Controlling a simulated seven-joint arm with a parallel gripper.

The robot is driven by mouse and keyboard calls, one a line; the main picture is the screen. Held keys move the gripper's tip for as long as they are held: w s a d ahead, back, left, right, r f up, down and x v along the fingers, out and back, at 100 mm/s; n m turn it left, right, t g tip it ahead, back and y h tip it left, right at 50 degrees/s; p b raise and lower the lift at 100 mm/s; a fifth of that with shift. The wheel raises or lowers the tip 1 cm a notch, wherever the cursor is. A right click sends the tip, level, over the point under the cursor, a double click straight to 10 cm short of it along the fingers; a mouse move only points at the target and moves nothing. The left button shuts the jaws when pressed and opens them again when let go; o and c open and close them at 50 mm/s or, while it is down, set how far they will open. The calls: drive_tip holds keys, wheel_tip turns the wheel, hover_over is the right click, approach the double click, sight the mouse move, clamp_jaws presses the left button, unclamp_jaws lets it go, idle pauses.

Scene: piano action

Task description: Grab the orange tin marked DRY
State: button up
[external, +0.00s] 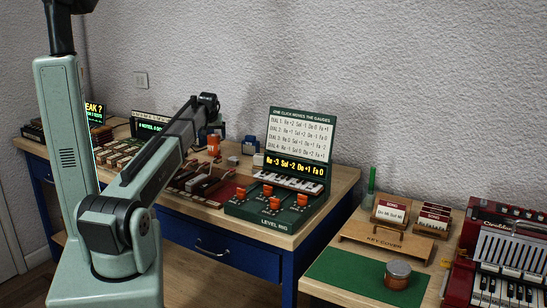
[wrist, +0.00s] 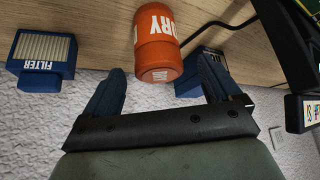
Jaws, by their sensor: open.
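The orange tin (wrist: 156,40) with white lettering that reads DRY shows at the upper middle of the wrist view. It also shows in the external view (external: 213,145), small, near the back of the blue desk. My gripper (wrist: 163,62) is open, with one dark blue finger on each side of the tin's near end in the wrist view. A gap shows between the left finger and the tin. I cannot tell how deep the tin sits between the fingers. In the external view the fingers are mostly hidden or too small to make out.
A blue FILTER box (wrist: 42,52) stands left of the tin in the wrist view. Another blue box (wrist: 203,64) is close behind the right finger. A black cable curves at the right. The green gauge panel (external: 300,135) stands right of the tin in the external view.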

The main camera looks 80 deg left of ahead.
sight(214, 145)
drive_tip(key=x, duration=0.4)
drive_tip(key=shift+d+f, duration=0.15)
drive_tip(key=shift+f, duration=0.05)
drive_tip(key=c, duration=1.2)
drive_tip(key=shift+r, duration=0.1)
